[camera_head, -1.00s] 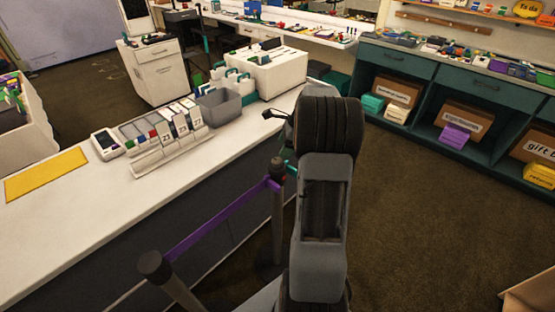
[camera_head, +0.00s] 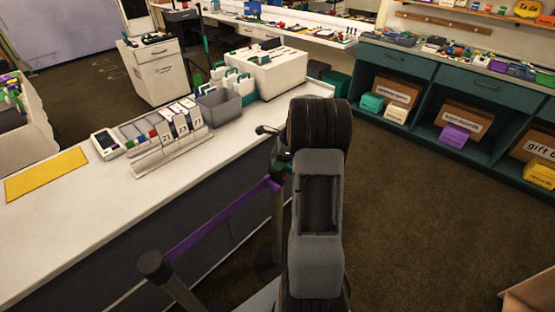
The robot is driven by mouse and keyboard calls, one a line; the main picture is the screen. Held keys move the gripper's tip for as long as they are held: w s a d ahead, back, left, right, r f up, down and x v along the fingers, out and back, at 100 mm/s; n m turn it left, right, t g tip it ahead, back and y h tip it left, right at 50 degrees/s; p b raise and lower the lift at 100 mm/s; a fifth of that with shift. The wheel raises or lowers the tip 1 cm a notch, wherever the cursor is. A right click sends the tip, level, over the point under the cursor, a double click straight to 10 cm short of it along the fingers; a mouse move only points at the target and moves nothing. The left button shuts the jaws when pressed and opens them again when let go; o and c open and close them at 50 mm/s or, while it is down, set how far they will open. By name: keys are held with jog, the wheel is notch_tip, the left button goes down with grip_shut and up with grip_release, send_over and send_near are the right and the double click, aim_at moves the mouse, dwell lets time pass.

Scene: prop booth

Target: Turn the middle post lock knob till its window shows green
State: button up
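Two dark posts joined by a purple belt (camera_head: 222,218) stand in front of the white counter. The near post (camera_head: 154,264) has a round dark cap. The farther post (camera_head: 278,215) stands just left of my arm, and its top is partly covered by dark parts beside the arm. I cannot tell which post is the middle one. No lock knob or coloured window can be made out. My arm rises at centre right, and its end reaches down by the farther post's top. My gripper's fingers cannot be made out, nor whether they touch the post.
The white counter (camera_head: 110,215) holds a yellow mat (camera_head: 45,174), a number-card rack (camera_head: 170,150), a grey bin (camera_head: 222,108) and a white box (camera_head: 268,74). Teal shelving (camera_head: 375,70) stands at back right.

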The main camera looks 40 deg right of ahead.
jog(key=c, duration=0.7)
jog(key=shift+n, duration=0.3)
jog(key=n+g+p, duration=0.1)
jog(key=n, duration=0.1)
jog(key=shift+w+r+n+y, duration=0.1)
jog(key=shift+r+n+y, duration=0.05)
jog(key=shift+n+y, duration=0.25)
jog(key=n+g+p, duration=0.1)
jog(key=n+g, duration=0.1)
jog(key=n, duration=0.3)
jog(key=shift+w+p, duration=0.1)
jog(key=shift+p, duration=0.3)
jog(key=n+g, duration=0.2)
jog(key=n, duration=0.2)
jog(key=shift+n, duration=0.4)
jog(key=shift+n+g+h+p, duration=0.4)
jog(key=shift+n+h, duration=0.3)
jog(key=shift+n, duration=1.2)
